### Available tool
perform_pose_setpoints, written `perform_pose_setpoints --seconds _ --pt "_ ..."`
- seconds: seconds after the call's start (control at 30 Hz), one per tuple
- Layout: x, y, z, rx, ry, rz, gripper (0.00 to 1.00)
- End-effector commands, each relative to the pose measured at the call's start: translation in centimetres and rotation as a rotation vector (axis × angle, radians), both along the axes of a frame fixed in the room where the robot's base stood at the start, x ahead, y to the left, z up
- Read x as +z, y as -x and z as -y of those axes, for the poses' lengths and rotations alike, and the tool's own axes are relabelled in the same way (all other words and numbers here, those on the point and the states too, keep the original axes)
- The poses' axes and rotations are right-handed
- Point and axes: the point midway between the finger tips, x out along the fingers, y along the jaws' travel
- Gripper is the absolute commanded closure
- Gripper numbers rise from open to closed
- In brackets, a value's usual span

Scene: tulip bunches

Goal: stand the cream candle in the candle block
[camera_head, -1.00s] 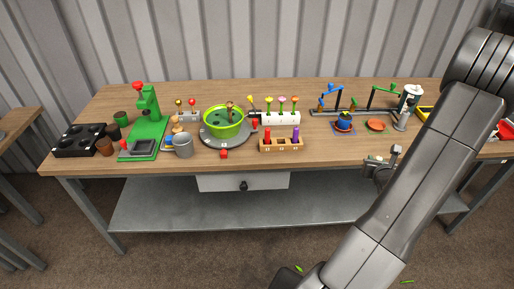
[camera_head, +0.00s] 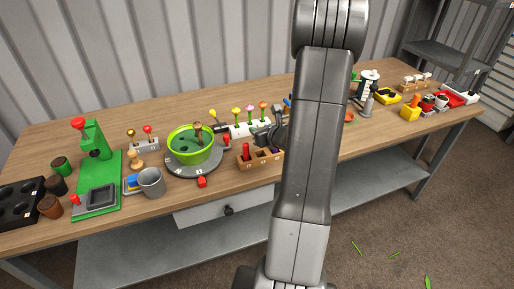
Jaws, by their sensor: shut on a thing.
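The wooden candle block (camera_head: 262,162) stands near the front edge of the table, left of my arm. A red candle (camera_head: 245,150) stands at its left end, and dark openings show to the right of it. My arm hides the block's right end. My gripper (camera_head: 264,137) is above and just behind the block, apart from it as far as I can tell. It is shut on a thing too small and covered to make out. I cannot pick out the cream candle in this view.
A green bowl (camera_head: 192,158) on a grey turntable is left of the block, with a red piece (camera_head: 202,182) in front. A white flower rack (camera_head: 240,131) is close behind my gripper. A grey mug (camera_head: 151,182) stands farther left. My arm covers the table's middle right.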

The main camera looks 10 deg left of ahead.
Motion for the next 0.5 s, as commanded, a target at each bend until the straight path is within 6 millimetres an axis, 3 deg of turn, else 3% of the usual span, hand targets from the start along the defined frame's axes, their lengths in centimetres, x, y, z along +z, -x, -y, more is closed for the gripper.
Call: perform_pose_setpoints --seconds 0.5 --pt "-5.7 0.0 0.1 -0.002 0.0 -0.002 1.0"
